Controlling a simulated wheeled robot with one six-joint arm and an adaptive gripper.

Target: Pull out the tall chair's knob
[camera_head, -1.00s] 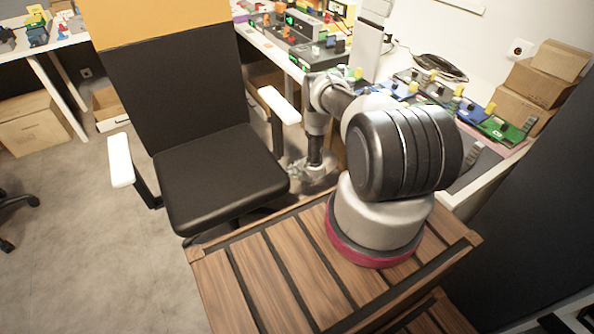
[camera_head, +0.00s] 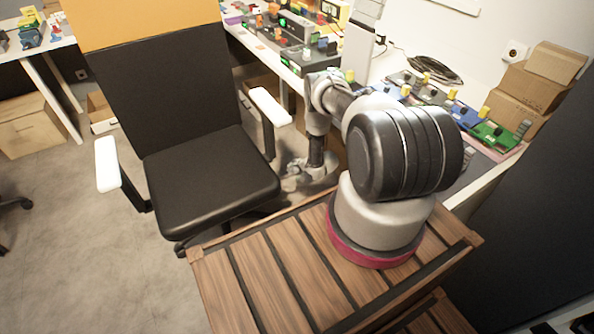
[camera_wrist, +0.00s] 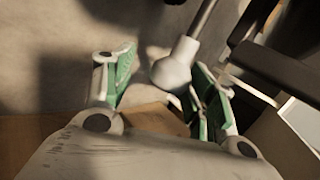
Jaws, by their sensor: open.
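The tall chair (camera_head: 210,182) has a black seat and back, an orange top and white armrests; it stands left of my arm in the head view. Its pale grey knob (camera_wrist: 172,76), on a thin metal stem, shows in the wrist view. My gripper (camera_wrist: 163,68), with green inner pads, is open, with the knob in the gap between its fingers, closer to the right finger. I cannot tell whether they touch. In the head view my gripper (camera_head: 300,178) is low beside the seat's right side, and the knob cannot be made out there.
A white desk (camera_head: 272,47) with devices runs behind the chair. Brown cartons (camera_head: 533,80) are stacked at the right. An open carton (camera_head: 98,108) and a closed one (camera_head: 30,126) stand on the floor at the left.

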